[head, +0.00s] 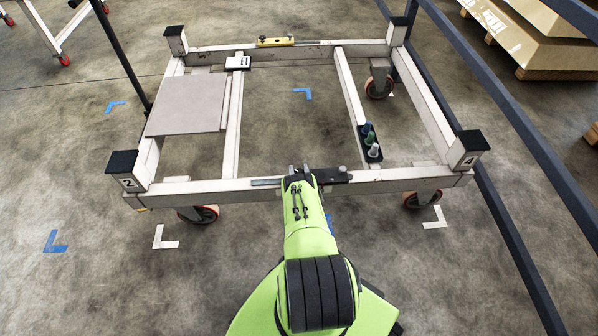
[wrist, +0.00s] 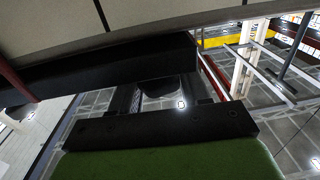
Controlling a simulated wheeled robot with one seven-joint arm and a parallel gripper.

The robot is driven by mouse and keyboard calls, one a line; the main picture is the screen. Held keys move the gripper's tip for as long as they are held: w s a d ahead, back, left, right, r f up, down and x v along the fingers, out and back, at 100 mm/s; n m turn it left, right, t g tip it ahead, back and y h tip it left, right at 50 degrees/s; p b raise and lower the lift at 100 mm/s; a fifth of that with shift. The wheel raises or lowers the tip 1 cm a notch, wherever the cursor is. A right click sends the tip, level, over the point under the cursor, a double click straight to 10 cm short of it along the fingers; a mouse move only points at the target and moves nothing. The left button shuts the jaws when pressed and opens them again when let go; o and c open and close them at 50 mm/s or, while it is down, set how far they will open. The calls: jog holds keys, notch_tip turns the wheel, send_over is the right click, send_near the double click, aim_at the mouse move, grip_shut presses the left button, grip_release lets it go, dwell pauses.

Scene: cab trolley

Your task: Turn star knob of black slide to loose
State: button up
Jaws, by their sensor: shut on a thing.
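The black slide (head: 335,177) sits on the front beam of the white trolley frame (head: 400,178). In the wrist view the slide is likely the dark bar (wrist: 100,72) under the pale beam. My gripper (head: 299,170) is at the front beam, at the left part of the slide. In the wrist view my gripper (wrist: 160,97) has its fingers on either side of a dark rounded piece, the star knob (wrist: 160,86), and is shut on it. The knob's lobes and setting cannot be made out. In the head view my gripper and arm hide the knob.
A yellow slide (head: 275,41) sits on the back beam. A grey panel (head: 187,104) lies on the left side, with a small white box (head: 238,63) near it. A black holder with small bottles (head: 371,142) is at the right. Dark rails (head: 500,205) run along the right.

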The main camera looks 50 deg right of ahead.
jog(key=shift+n+t+y, duration=1.3)
jog(key=shift+n+y, duration=0.1)
jog(key=shift+y, duration=0.3)
jog(key=o, duration=1)
jog(key=shift+c, duration=0.2)
